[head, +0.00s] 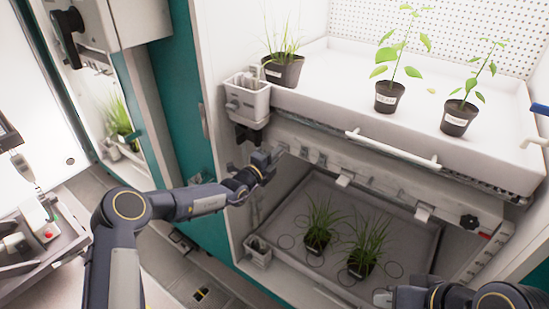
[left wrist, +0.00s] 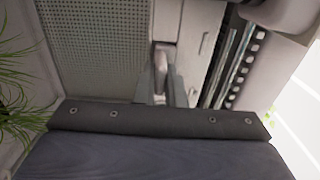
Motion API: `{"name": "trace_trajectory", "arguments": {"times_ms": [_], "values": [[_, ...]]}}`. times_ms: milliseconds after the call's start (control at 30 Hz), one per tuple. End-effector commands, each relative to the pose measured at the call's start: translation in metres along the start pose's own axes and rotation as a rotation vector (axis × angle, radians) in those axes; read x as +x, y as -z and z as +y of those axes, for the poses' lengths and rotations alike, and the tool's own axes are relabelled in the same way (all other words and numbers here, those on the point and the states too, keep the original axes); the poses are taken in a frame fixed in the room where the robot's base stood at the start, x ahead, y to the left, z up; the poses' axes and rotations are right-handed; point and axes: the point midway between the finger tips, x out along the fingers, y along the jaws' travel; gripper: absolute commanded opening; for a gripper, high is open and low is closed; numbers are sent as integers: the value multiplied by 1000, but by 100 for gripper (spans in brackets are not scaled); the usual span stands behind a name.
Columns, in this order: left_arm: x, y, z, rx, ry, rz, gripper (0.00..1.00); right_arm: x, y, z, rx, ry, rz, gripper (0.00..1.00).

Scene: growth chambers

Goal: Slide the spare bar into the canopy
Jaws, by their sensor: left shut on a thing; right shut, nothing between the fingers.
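The canopy (head: 385,178) is a long grey-white frame under the upper tray, with pale clips along it and a dark knob near its right end. My left gripper (head: 268,160) is at the canopy's left end, shut on a small pale piece. In the left wrist view this piece (left wrist: 162,58) sits between the two grey fingers. I take it as the spare bar's grip; the bar's length cannot be made out, nor how far it is inside the canopy. My right gripper (head: 393,297) is low at the bottom edge, shut and empty, partly seen.
The upper tray (head: 325,95) holds several potted plants and has a white handle (head: 395,148). A lower tray (head: 290,215) holds two grassy pots. A caddy (head: 247,103) hangs above my left gripper. A perforated panel (left wrist: 95,45) fills the wrist view's left.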

Motion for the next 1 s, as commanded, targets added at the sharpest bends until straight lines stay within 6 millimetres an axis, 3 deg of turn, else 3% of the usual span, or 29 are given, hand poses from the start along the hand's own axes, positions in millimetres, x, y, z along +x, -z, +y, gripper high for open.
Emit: {"name": "trace_trajectory", "arguments": {"times_ms": [400,433,600,1000], "values": [[4,0,-2,-1,5,-2,0,1,-1,1,0,0,0,0],[4,0,-2,-1,5,-2,12,1,-1,1,0,0,0,0],[4,0,-2,0,3,-1,34,1,-1,1,0,0,0,0],[-6,-1,-1,-1,-2,0,35,-4,2,-2,0,0,0,0]]}}
